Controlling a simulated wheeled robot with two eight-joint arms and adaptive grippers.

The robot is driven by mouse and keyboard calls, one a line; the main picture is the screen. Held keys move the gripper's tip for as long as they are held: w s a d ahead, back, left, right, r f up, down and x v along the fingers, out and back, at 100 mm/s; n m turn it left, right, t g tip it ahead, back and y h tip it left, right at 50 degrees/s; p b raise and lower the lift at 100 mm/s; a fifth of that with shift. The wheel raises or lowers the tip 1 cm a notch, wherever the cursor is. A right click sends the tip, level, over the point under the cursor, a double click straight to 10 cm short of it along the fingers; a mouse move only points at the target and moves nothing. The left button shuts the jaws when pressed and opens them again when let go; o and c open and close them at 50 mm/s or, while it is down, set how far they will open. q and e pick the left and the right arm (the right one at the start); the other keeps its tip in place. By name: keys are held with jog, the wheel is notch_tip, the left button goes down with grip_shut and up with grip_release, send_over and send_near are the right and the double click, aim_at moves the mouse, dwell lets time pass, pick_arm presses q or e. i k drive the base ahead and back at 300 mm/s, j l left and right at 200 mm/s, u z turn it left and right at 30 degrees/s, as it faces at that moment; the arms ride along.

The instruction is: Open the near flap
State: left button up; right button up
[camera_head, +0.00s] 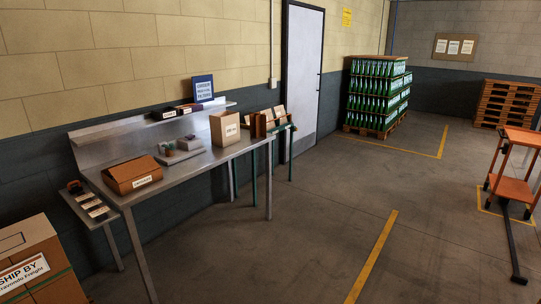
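A brown cardboard box (132,174) with a white label sits at the near left end of the metal workbench (205,165). Its top looks closed, but flap edges are too small to make out. A taller, lighter cardboard box (225,128) with a label stands farther along the bench. I cannot tell which box has the near flap. Neither of my grippers is in view.
Between the boxes lies a grey tray (180,152) with small items. A side shelf (88,204) holds labelled pieces. Large cartons (38,258) stand at lower left. An orange cart (514,189) stands at right. The floor before the bench is clear.

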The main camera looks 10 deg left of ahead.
aim_at(128, 171)
jog(key=i+u, duration=0.2)
jog(key=u, duration=0.2)
jog(key=i+u, duration=0.2)
jog(key=u, duration=0.15)
jog(key=i+u, duration=0.25)
jog(key=u, duration=0.15)
jog(key=i+j+u, duration=0.1)
jog(key=i+u, duration=0.45)
jog(key=i, duration=0.25)
jog(key=i+j+z, duration=0.35)
jog(key=i+j, duration=0.2)
jog(key=i, duration=0.25)
jog(key=i+j+z, duration=0.4)
jog(key=i+j, duration=0.3)
